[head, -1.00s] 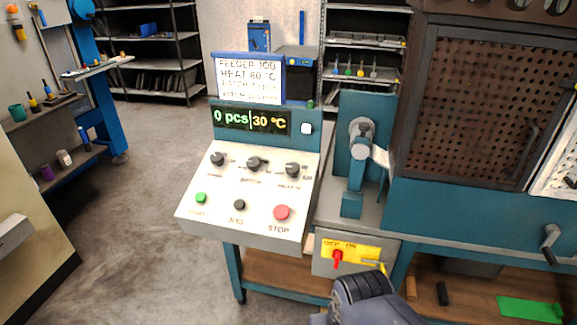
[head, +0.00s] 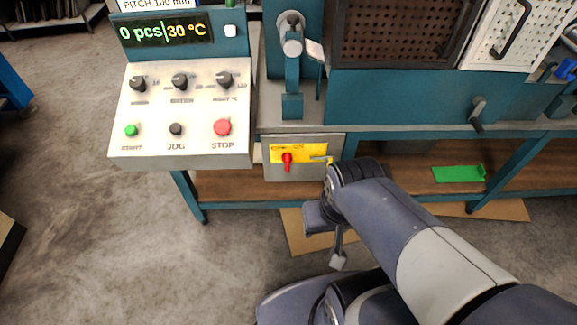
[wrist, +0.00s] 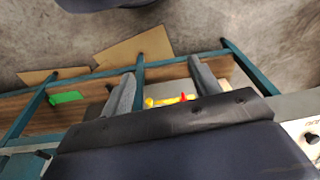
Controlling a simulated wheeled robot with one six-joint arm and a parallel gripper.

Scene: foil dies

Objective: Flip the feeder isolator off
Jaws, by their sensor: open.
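The feeder isolator is a grey box (head: 305,172) under the machine bench, with a yellow plate (head: 313,152) marked OFF on the left and ON on the right. Its small red handle (head: 287,160) hangs roughly downward; I cannot tell which label it is set to. In the wrist view the red handle (wrist: 183,98) and yellow plate (wrist: 165,102) show small between my fingers, partly hidden by the gripper body. My gripper (wrist: 161,72) is open and empty. In the head view my gripper (head: 338,258) is below and right of the isolator, apart from it.
A sloped control panel (head: 180,110) with knobs and START, JOG and STOP buttons stands above left of the isolator. A yellow piece (head: 323,159) juts at the plate's right. A lower wooden shelf holds a green part (head: 459,174).

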